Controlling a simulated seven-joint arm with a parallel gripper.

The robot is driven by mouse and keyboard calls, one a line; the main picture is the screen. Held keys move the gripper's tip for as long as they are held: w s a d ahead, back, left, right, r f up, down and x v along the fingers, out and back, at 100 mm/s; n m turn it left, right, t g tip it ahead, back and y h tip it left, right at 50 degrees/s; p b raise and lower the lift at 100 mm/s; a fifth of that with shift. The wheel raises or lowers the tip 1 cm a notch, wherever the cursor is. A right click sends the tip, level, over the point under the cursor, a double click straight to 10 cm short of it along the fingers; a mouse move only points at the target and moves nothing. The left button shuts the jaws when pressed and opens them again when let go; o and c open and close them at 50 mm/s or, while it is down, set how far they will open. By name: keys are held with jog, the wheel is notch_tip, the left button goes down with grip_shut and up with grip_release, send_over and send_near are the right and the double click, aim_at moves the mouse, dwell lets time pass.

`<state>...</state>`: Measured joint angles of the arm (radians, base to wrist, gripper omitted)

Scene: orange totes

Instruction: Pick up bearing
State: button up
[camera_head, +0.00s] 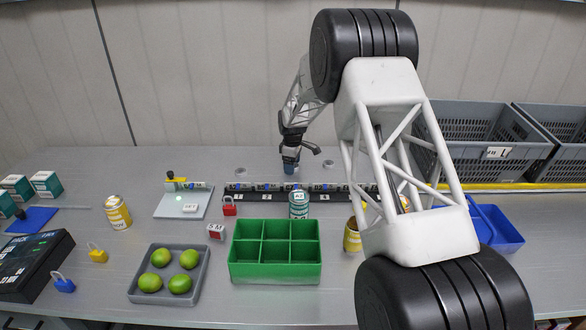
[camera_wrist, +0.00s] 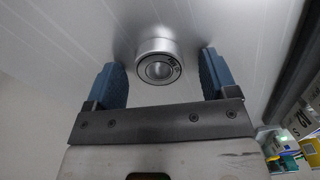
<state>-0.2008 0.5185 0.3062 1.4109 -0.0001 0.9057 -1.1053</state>
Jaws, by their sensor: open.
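A silver ring-shaped bearing (camera_wrist: 158,62) with a dark centre shows in the wrist view, standing on the grey table. My gripper (camera_wrist: 159,78) is open, with one blue finger on each side of the bearing. A gap shows between each finger and the bearing, so neither touches it. In the head view my gripper (camera_head: 290,165) is low over the back of the table, behind the dark rail. The bearing between the fingers is hidden there.
A dark rail (camera_head: 340,192) with small parts lies in front of my gripper. A green divided tray (camera_head: 275,280), a grey tray of green fruit (camera_head: 135,292), cans and padlocks stand nearer. Grey crates (camera_head: 470,140) stand at right. A small round metal part (camera_head: 328,163) lies right of my gripper.

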jog(key=c, duration=1)
jog(key=shift+c, duration=0.2)
jog(key=shift+r, duration=0.1)
notch_tip(320, 180, up, 10)
dwell(0.5)
